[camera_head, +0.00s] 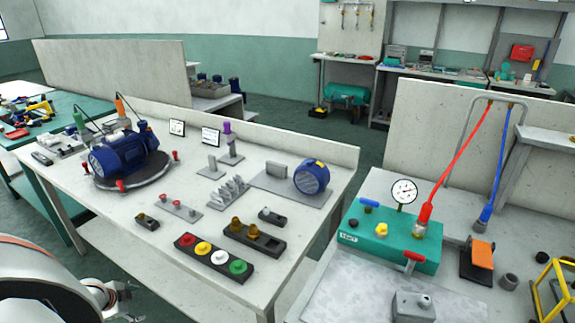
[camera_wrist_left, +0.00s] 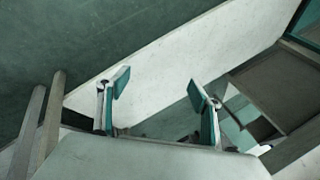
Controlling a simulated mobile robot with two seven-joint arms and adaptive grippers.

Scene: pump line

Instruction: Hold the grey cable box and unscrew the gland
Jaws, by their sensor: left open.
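The grey cable box (camera_head: 408,309) stands on the right-hand bench at the bottom of the head view, cut off by the lower edge. A small round gland (camera_head: 424,300) sits on its top. My left gripper (camera_head: 124,300) is at the lower left of the head view, in front of the left bench and far from the box. In the left wrist view my left gripper (camera_wrist_left: 158,90) is open, with nothing between its fingers. My right gripper is not in view.
Behind the box stands a green test unit (camera_head: 385,240) with a gauge (camera_head: 404,191) and a red hose (camera_head: 460,155). An orange pedal (camera_head: 480,255) and a yellow frame (camera_head: 548,285) stand to its right. The left bench (camera_head: 120,232) carries a blue pump (camera_head: 125,155) and several small parts. A gap separates the benches.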

